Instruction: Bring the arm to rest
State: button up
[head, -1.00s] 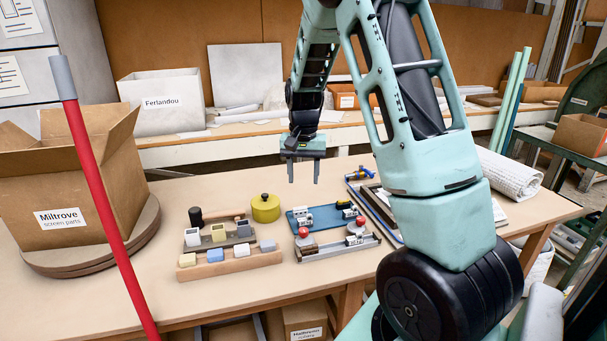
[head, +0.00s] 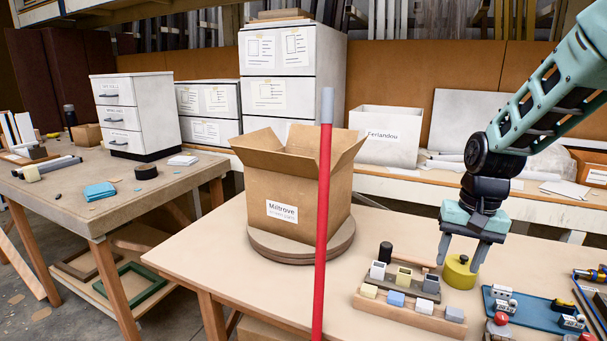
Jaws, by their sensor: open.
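My gripper (head: 461,268) hangs from my arm at the right of the head view, fingers pointing down. Its two fingers are apart with nothing between them. In the picture it overlaps the yellow round pot (head: 459,273) on the table (head: 230,243); the fingers look above or behind the pot, and I cannot tell how far apart they are from it. My upper arm runs off the top right corner.
A wooden rack with small blocks (head: 425,312) and a blue tray (head: 535,313) lie near the gripper. An open cardboard box (head: 295,190) stands on a round wooden disc (head: 300,247). A red pole (head: 323,220) rises in front. The table's left part is clear.

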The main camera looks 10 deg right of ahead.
jog(key=s+a+r+n, duration=0.1)
jog(key=s+a+n, duration=0.35)
jog(key=a, duration=0.35)
jog(key=s+a+r+n, duration=0.1)
jog(key=s+a+n, duration=0.2)
jog(key=s+a, duration=0.45)
jog(key=s+a+n, duration=0.5)
jog(key=s+a, duration=0.1)
jog(key=s, duration=0.5)
jog(key=shift+a+f+n, duration=0.3)
jog(key=shift+f+n, duration=0.05)
jog(key=shift+f, duration=0.05)
